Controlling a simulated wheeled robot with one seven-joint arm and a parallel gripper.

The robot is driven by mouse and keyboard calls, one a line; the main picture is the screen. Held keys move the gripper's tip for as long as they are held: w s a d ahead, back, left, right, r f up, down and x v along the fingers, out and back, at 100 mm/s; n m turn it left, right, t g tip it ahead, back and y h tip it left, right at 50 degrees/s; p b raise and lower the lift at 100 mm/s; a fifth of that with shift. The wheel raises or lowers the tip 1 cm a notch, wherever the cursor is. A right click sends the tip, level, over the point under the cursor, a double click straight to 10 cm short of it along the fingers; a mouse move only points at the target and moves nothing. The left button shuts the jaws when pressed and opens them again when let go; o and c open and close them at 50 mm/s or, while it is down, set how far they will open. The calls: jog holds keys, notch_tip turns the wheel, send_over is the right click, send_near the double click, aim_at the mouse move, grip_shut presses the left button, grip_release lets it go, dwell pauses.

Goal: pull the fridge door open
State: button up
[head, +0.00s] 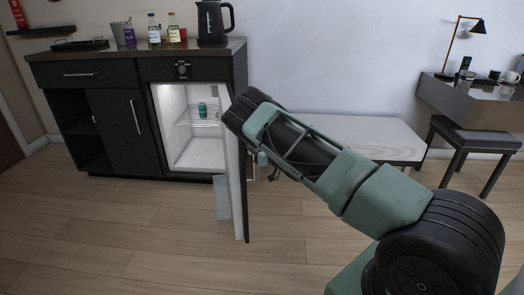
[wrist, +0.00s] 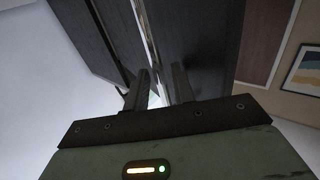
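The fridge door (head: 235,190) stands swung well out from the dark cabinet, seen nearly edge-on, with its white inner side facing left. The lit white fridge interior (head: 190,150) shows a wire shelf with a teal can (head: 202,110) on it. In the head view my arm's end is at the upper part of the door and my gripper's fingers cannot be made out. In the wrist view my gripper (wrist: 160,90) has its two fingers apart. Dark panels and a thin bright edge (wrist: 136,28) lie just beyond them; whether they touch the door is unclear.
The cabinet top (head: 130,50) holds a black kettle (head: 212,22), bottles and a tray. A low bench (head: 365,135) stands right of the fridge, with a desk (head: 460,95) and stool (head: 475,135) farther right. The wood floor (head: 150,215) in front is clear.

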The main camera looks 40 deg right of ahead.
jog(key=s+d+p, duration=0.2)
jog(key=s, duration=1.5)
jog(key=shift+d, duration=0.35)
